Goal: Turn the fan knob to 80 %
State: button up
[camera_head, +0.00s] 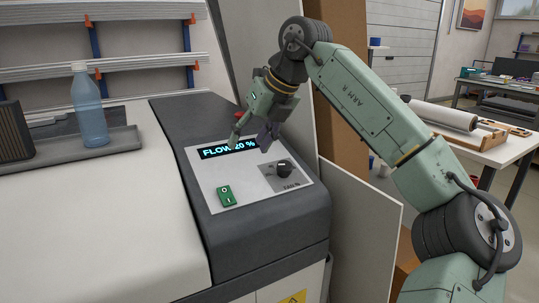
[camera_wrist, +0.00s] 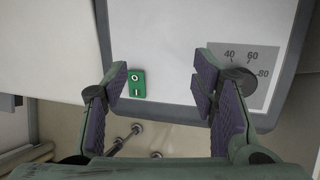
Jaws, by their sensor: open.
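The fan knob (camera_head: 284,168) is dark and round, on a grey plate on the white control panel, with a small label below it. In the wrist view the knob (camera_wrist: 238,80) is partly covered by the right finger; 40, 60 and 80 are readable around it. Its pointer is unclear. The display (camera_head: 216,151) shows blue text, "FLOW 20 %", partly hidden by a finger. My gripper (camera_head: 251,137) is open and empty above the panel, left of and behind the knob. In the wrist view my gripper (camera_wrist: 162,75) has its jaws wide apart, with the knob outside them.
A green rocker switch (camera_head: 226,195) is on the panel, left of the knob. A red button (camera_head: 239,115) is behind the display. A blue bottle (camera_head: 88,105) stands on a grey tray (camera_head: 125,140) at the left. A pale board (camera_head: 365,225) leans right of the machine.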

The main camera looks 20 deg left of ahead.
aim_at(285, 164)
jog(key=w+d+r+m+t+h, duration=0.2)
jog(key=w+d, duration=0.3)
jog(key=d, duration=0.4)
jog(key=shift+h, duration=0.3)
jog(key=x, duration=0.3)
jog(key=p+x, duration=0.1)
jog(key=x, duration=0.7)
jog(key=shift+s+a+f, duration=0.1)
jog(key=shift+s, duration=0.25)
jog(key=shift+c, duration=0.4)
jog(key=shift+m, duration=0.3)
jog(key=c, duration=1.1)
